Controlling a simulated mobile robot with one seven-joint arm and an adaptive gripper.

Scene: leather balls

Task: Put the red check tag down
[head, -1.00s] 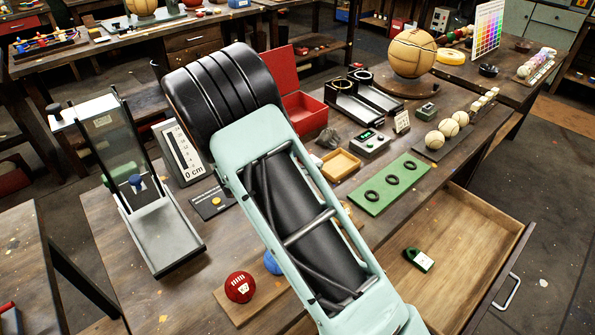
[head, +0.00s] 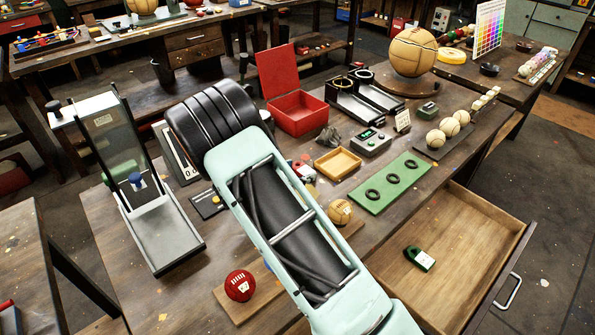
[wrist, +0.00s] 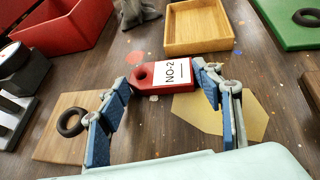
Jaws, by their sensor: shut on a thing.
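The red check tag (wrist: 140,78) has a hole at one end and a white label reading NO-2. It lies between the blue fingers of my gripper (wrist: 165,86) in the wrist view, and the gripper is shut on it. The tag is close over the brown tabletop; I cannot tell if it touches. In the head view a small red and white piece that looks like the tag (head: 304,170) shows just right of my arm. My fingers are hidden there behind the arm.
A shallow wooden tray (head: 338,163) and an open red box (head: 297,113) stand beyond the tag. A green mat (head: 362,200) with black rings lies to the right. A board (head: 228,299) carries a red ball (head: 240,286). A tan patch (wrist: 237,116) lies near the right finger. The drawer (head: 455,255) is open.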

